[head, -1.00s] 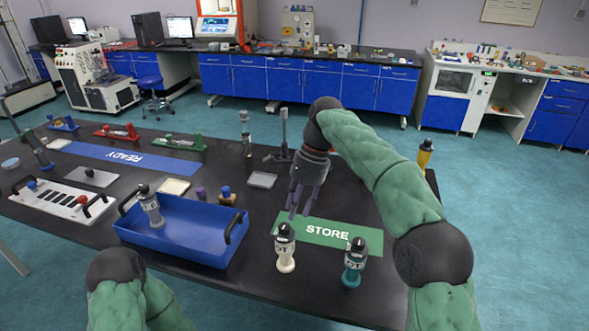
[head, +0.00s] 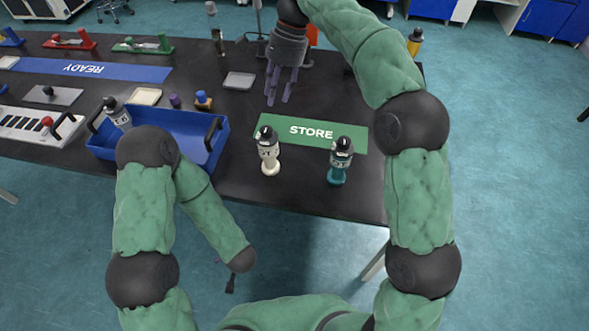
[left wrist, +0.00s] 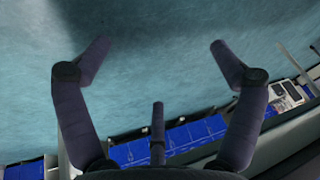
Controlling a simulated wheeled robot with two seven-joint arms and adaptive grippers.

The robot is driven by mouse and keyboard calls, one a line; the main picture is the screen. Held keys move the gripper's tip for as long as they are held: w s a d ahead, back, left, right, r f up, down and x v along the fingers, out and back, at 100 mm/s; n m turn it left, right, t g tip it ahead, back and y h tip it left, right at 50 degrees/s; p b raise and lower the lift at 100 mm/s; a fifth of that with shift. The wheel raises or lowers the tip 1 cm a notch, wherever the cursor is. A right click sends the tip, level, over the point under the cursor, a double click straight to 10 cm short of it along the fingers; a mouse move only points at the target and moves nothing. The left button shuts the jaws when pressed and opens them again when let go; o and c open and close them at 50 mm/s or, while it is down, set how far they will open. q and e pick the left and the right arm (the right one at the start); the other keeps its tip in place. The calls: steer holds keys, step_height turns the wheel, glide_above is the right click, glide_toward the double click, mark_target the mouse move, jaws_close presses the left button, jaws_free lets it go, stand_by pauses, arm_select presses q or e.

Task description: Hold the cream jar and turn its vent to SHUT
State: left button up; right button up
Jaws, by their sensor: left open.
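The cream jar (head: 269,157) stands upright on the black table, by the near left end of the green STORE mat (head: 354,138). It has a black top; its vent marking is too small to read. A teal jar (head: 338,170) with a black top stands to its right. My right gripper (head: 279,102) is empty, fingers parted and pointing down, behind the cream jar and apart from it. My left gripper (left wrist: 160,48) is open and empty in the left wrist view, with floor beyond its fingers. In the head view it is mostly hidden, low in front of the table.
A blue tray (head: 203,158) holding a grey jar (head: 118,115) stands left of the cream jar, behind my left arm. A blue READY mat (head: 95,70), small coloured holders and a flat grey dish (head: 239,81) lie farther back. The table's near edge is close to both jars.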

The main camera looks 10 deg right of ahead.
mark_target(276, 156)
arm_select(q)
steer(key=w+r+m+t+y, duration=0.1)
steer(key=w+r+t+y, duration=0.3)
steer(key=r, duration=0.8)
steer(key=w+r+t+y, duration=0.3)
steer(key=w+r+t, duration=0.1)
steer(key=r, duration=0.9)
steer(key=w+d+r+n+h, duration=0.1)
steer(key=d+r+n+h, duration=0.1)
steer(key=d, duration=0.8)
steer(key=w+d+r+n+h, duration=0.1)
steer(key=d+r+n, duration=0.1)
steer(key=d, duration=0.8)
steer(key=x, duration=1)
steer(key=shift+w+d+r, duration=0.1)
steer(key=shift+w+d, duration=0.1)
steer(key=shift+w, duration=0.15)
